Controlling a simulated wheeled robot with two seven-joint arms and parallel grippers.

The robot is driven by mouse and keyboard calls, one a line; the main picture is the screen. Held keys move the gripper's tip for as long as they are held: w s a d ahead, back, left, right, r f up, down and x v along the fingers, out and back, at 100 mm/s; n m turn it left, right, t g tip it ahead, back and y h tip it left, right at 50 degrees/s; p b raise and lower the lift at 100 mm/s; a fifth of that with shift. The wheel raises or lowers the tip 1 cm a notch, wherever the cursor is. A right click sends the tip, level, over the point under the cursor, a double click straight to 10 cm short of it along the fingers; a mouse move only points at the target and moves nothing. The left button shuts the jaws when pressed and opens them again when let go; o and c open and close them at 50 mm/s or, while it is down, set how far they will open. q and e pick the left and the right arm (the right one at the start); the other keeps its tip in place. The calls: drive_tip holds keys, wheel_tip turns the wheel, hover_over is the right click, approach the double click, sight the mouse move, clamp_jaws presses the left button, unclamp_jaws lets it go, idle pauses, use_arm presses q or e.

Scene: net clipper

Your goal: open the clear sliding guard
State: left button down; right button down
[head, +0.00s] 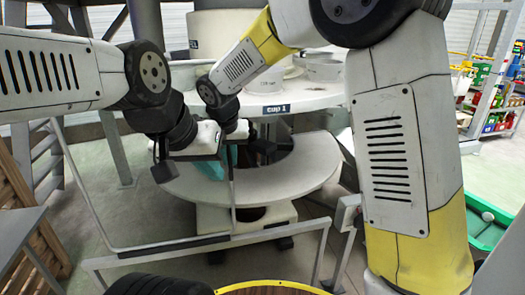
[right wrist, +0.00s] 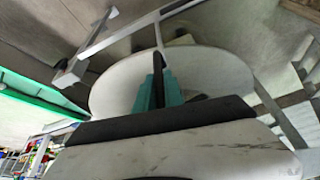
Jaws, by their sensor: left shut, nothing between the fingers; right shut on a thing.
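The clear sliding guard shows as a teal-tinted piece (head: 211,168) below my two grippers, in front of the lower white ring; most of it is hidden. In the right wrist view, teal strips (right wrist: 143,95) stand on both sides of the dark fingers. My right gripper (head: 246,142) is shut on the guard, as far as I can tell; its fingers also show in the right wrist view (right wrist: 158,75). My left gripper (head: 190,158) is shut and empty, close beside the right one on its left. Its fingertips are mostly hidden.
A round white upper deck (head: 310,97) labelled "cup 1" carries several cups (head: 325,70). Below it is a wide white ring (head: 300,172). A grey metal rail frame (head: 205,247) runs low in front.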

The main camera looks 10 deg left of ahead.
drive_tip(key=shift+s+a, duration=0.25)
drive_tip(key=shift+a, duration=0.5)
drive_tip(key=shift+s+a, duration=0.25)
drive_tip(key=shift+a, duration=0.45)
drive_tip(key=shift+s+a, duration=0.25)
drive_tip(key=shift+a, duration=0.5)
drive_tip(key=c, duration=1.5)
unclamp_jaws()
drive_tip(key=shift+o, duration=0.2)
drive_tip(key=v, duration=0.8)
